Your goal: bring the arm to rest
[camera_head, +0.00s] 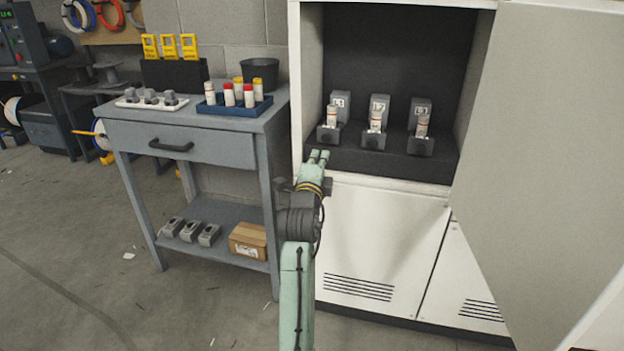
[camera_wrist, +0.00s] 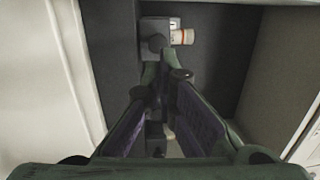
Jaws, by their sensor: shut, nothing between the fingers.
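My gripper (camera_head: 319,157) is at the front edge of the open cabinet (camera_head: 375,185), near its left side. In the wrist view my gripper (camera_wrist: 163,70) has its fingertips together with nothing between them. Several dark holders stand in a row inside the cabinet, and the left holder (camera_head: 328,134) is nearest to my fingertips. Each of the three holders carries a small upright white and reddish cartridge; the left cartridge (camera_head: 332,117) also shows in the wrist view (camera_wrist: 182,36). My fingertips appear apart from it.
The cabinet door (camera_head: 560,150) stands open on the right. A grey workbench (camera_head: 180,128) at left bears a blue tray (camera_head: 236,110) of capped tubes, a dark bin (camera_head: 260,72) and yellow devices (camera_head: 169,46). A cardboard box (camera_head: 248,240) sits on its lower shelf. Floor at left is mostly clear.

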